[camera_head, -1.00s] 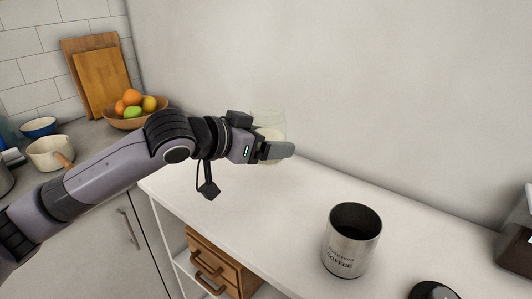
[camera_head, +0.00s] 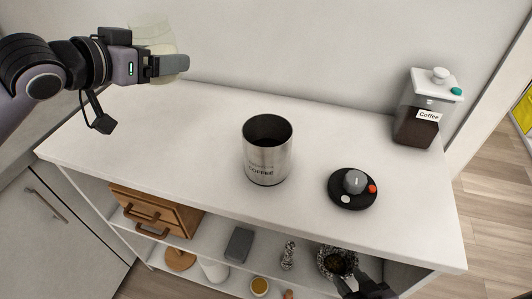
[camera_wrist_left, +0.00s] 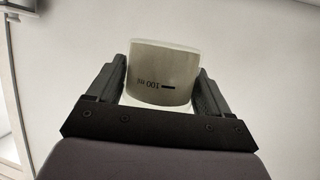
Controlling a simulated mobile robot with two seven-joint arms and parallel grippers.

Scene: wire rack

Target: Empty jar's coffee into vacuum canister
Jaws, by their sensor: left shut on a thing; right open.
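The glass jar (camera_head: 416,125) labelled "Coffee" stands at the counter's back right, with a white lid and dark contents. The steel vacuum canister (camera_head: 266,160) marked "COFFEE" stands upright and open mid-counter; its interior looks dark. A black round lid (camera_head: 352,190) with a grey knob lies to its right. My left gripper (camera_head: 170,66) is shut on a pale translucent measuring cup (camera_head: 152,36) above the back left of the counter. The left wrist view shows the cup (camera_wrist_left: 163,70) between both fingers, its "100 ml" mark upside down. My right gripper (camera_head: 366,287) shows only partly at the bottom edge.
The white counter (camera_head: 190,135) is clear between the cup and the canister. Below are wooden drawers (camera_head: 155,208), a grey box (camera_head: 239,244), a grinder (camera_head: 288,254) and a dark bowl (camera_head: 337,262) near my right gripper. A wall closes the back.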

